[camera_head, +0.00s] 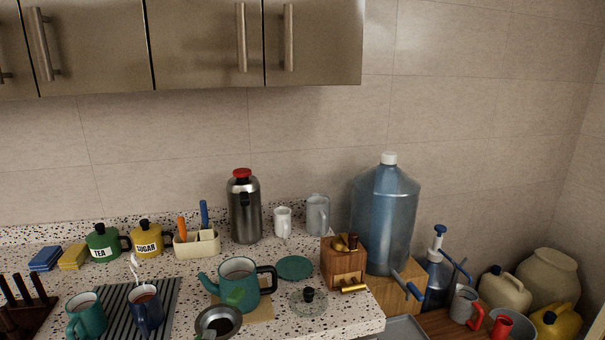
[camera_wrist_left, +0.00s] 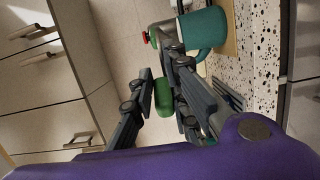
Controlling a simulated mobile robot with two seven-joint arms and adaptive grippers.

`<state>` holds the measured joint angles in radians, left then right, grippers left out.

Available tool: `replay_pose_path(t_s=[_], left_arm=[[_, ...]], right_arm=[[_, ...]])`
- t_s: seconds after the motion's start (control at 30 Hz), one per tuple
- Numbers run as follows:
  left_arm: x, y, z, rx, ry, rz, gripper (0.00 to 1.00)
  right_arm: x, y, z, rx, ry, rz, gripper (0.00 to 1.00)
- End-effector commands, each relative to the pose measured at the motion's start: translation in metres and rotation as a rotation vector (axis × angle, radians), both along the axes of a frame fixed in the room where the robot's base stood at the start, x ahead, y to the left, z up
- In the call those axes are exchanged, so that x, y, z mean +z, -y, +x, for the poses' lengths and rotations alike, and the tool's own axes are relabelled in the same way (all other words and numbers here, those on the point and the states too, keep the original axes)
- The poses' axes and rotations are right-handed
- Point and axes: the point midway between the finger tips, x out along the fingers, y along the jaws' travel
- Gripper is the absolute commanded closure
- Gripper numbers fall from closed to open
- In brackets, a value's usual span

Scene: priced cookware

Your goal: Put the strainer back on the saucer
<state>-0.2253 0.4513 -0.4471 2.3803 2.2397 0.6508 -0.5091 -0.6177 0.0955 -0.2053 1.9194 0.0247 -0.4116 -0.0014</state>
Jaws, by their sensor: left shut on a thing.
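The metal strainer (camera_head: 218,321), a round bowl with a dark inside, is at the bottom edge of the head view, in front of the teal teapot (camera_head: 238,290); its lower part is cut off. My left gripper (camera_wrist_left: 158,88) shows only in the wrist view. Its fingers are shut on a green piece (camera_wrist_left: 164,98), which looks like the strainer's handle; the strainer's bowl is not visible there. My right gripper is not in view.
A teal mug (camera_head: 86,318) and a blue mug (camera_head: 146,312) stand on the left. A steel flask (camera_head: 244,212) stands behind.

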Motion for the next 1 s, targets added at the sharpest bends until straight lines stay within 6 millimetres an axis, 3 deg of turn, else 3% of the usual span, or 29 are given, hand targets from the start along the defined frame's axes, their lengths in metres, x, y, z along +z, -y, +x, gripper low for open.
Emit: replay_pose_path(t_s=[0.13,0.47,0.67,0.77,1.0], left_arm=[[-0.011,-0.005,-0.007,0.004,0.002,0.003,1.00],[-0.008,-0.004,-0.005,0.004,0.007,0.002,1.00],[0.026,0.005,0.016,0.008,0.015,-0.001,1.00],[0.050,0.006,0.038,0.040,0.016,-0.005,1.00],[0.093,-0.019,0.091,0.245,0.004,-0.012,1.00]], right_arm=[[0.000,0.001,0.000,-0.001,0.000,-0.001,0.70],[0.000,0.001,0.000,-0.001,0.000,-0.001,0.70],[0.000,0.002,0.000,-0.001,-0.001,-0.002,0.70],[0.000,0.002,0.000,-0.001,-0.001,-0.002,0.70],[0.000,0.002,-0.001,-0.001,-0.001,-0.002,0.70]])
